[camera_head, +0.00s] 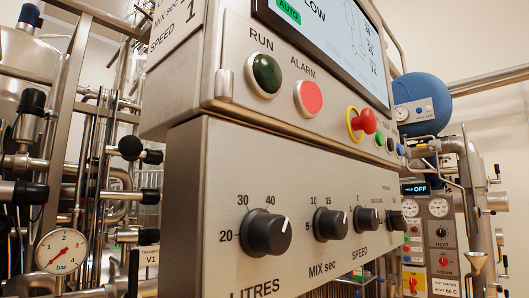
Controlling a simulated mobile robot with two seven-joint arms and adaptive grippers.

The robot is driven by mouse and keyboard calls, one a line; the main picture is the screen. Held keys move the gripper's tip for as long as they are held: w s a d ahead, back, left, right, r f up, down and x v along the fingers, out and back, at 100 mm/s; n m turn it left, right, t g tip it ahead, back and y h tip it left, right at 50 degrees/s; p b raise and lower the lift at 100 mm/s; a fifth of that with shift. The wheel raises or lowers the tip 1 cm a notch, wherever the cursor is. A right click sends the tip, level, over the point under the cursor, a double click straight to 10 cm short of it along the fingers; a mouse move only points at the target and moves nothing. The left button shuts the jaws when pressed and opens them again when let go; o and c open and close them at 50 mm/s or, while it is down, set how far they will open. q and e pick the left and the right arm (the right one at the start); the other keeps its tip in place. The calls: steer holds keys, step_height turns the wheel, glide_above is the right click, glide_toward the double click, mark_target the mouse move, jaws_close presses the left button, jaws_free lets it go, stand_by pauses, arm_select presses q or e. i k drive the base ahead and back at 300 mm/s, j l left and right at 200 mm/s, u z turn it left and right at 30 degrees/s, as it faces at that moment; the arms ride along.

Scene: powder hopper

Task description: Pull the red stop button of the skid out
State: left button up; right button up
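A red mushroom-shaped stop button (368,121) with a yellow ring (354,124) sticks out from the steel control panel close in front of me, seen from the side. Farther back at the lower right, a small red button or knob (413,284) sits on a yellow plate on another panel (443,246). I cannot tell from its size whether it is pushed in or out, and no label shows which one belongs to the skid. Neither of my grippers is in view.
The near panel has a green RUN button (266,74), a red ALARM button (310,98), a screen (335,40) and a lower box with several black knobs (268,233). Pipes, valves and a pressure gauge (61,252) crowd the left. A blue tank (422,100) stands behind.

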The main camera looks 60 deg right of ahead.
mark_target(366, 121)
steer(key=z, duration=2.55)
steer(key=l, duration=0.1)
